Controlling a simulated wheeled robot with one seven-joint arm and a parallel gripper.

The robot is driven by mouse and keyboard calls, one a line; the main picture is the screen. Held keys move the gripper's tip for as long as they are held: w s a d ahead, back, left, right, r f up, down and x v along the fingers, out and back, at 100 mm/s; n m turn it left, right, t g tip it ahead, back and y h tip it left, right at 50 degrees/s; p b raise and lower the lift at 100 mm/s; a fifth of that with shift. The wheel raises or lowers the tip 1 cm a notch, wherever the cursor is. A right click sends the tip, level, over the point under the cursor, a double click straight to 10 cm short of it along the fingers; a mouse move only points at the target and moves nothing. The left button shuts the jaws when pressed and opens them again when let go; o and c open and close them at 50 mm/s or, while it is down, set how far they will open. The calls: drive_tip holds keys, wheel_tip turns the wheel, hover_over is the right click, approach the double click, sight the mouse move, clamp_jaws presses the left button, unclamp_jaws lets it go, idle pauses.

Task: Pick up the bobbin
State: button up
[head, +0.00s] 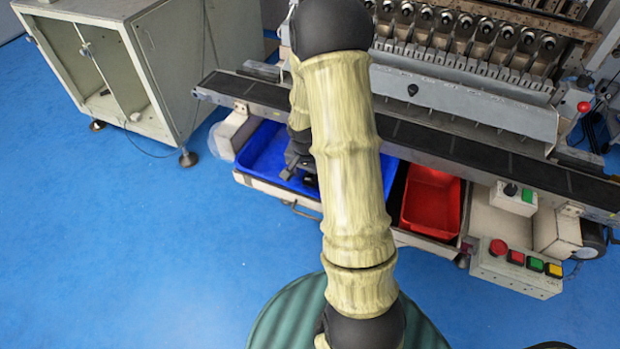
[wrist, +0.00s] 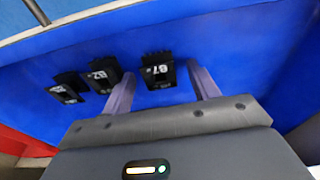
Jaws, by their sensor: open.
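Several black bobbins with white labels lie in the blue tray (wrist: 235,45) in the wrist view. One bobbin (wrist: 158,72) appears between my fingertips, and two others, a middle bobbin (wrist: 103,77) and a far-left bobbin (wrist: 67,88), are to the left. My gripper (wrist: 160,68) is open, with one finger on each side of the nearest bobbin in the picture; I cannot tell whether they touch it. In the head view my gripper (head: 300,165) is over the blue tray (head: 262,150), partly hidden by my arm. The bobbins cannot be told apart there.
A red bin (head: 432,200) stands right of the blue tray. A long dark rail (head: 440,145) of the winding machine (head: 470,95) runs above both. A button box (head: 518,265) is at the lower right, a cabinet (head: 170,60) at the upper left. The blue floor (head: 130,240) is clear.

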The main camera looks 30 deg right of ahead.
drive_tip(key=c, duration=1)
drive_tip(key=shift+c, duration=0.2)
wheel_tip(320, 180, up, 10)
drive_tip(key=shift+p, duration=0.45)
